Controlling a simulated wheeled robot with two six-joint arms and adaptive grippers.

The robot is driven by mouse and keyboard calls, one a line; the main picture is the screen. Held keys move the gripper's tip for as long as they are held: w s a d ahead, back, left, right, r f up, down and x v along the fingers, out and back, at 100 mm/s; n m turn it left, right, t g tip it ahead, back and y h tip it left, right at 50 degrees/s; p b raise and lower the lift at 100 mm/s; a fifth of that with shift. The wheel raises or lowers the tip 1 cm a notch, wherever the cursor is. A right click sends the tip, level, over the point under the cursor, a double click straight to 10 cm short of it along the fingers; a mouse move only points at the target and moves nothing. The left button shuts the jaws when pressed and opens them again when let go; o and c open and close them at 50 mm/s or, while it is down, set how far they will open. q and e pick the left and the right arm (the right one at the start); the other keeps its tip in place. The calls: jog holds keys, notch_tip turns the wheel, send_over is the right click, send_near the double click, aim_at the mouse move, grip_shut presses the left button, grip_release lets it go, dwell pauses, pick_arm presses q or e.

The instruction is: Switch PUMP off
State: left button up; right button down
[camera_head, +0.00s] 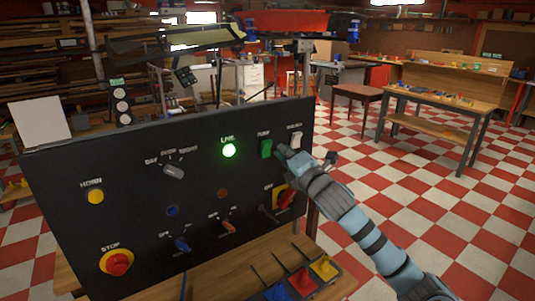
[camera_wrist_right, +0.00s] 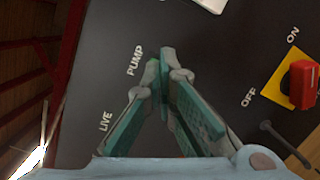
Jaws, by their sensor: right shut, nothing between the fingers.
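The PUMP switch (camera_head: 265,149) is a green rocker under its PUMP label, high on the right half of a black panel (camera_head: 130,220). My right gripper (camera_head: 282,151) is shut and empty, with its tips just right of the rocker in the head view. In the right wrist view the shut fingertips (camera_wrist_right: 166,55) are near the PUMP label (camera_wrist_right: 135,61) and cover most of the rocker. I cannot tell whether they touch it. The round LIVE lamp (camera_head: 229,151) left of the rocker glows green. My left gripper is not in view.
A white rocker (camera_head: 295,139) is right of PUMP. Below are a red rotary handle on a yellow plate (camera_head: 285,197) and a dark lever (camera_head: 268,214). A selector knob (camera_head: 174,171), yellow HORN button (camera_head: 96,196) and red STOP button (camera_head: 118,264) are further left.

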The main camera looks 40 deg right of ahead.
jog(key=s, duration=0.1)
jog(key=s+r, duration=0.1)
jog(key=shift+s+r, duration=0.15)
jog(key=shift+s, duration=0.15)
dwell(0.3)
